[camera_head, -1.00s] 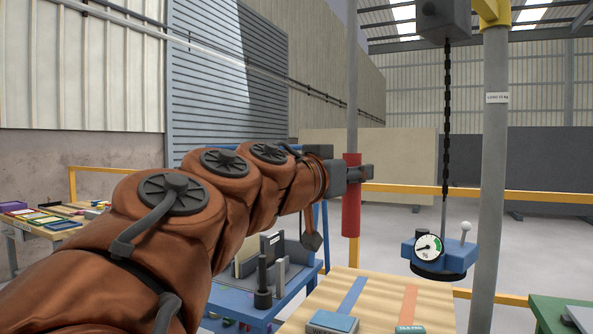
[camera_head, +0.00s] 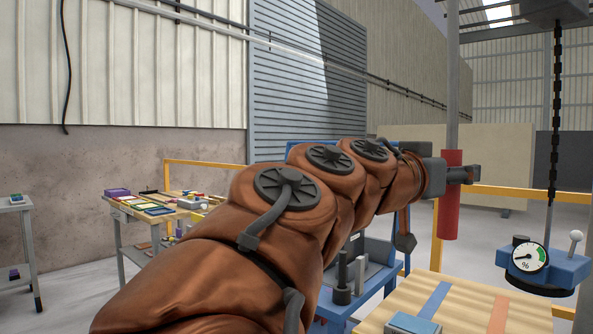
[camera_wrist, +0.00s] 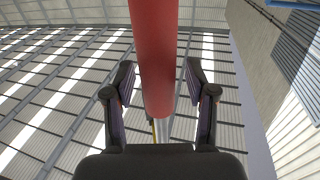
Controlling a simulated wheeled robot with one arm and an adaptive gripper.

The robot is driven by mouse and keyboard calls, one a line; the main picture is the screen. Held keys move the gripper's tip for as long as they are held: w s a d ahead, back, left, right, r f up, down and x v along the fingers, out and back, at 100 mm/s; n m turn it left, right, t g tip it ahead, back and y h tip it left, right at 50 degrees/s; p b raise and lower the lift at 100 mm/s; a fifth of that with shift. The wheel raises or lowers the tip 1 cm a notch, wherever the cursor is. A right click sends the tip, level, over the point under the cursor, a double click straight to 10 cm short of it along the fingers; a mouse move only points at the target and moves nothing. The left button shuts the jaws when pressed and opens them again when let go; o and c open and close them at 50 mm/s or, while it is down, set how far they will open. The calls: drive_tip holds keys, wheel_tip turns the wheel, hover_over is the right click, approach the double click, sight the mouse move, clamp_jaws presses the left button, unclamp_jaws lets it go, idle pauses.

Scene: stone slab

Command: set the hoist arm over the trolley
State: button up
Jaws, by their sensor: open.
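A red cylindrical grip (camera_head: 451,195) sits around a grey vertical bar (camera_head: 452,80), which I take to be part of the hoist arm. My gripper (camera_head: 462,175) is at the grip's upper part in the head view. In the wrist view my gripper (camera_wrist: 158,75) is open, with the red grip (camera_wrist: 160,50) between its spread fingers and no clear contact. A blue hoist unit (camera_head: 555,268) with a dial hangs from a black chain (camera_head: 556,110) at the right. A blue trolley (camera_head: 378,258) stands behind my arm, partly hidden.
A wooden-topped surface (camera_head: 463,297) with blue and orange strips lies below the hoist unit. A yellow rail (camera_head: 505,190) runs behind. A workbench (camera_head: 125,212) with coloured items and a small grey table (camera_head: 20,207) stand left. Open floor lies between them.

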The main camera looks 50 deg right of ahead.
sight(449, 107)
drive_tip(key=shift+r, duration=4.9)
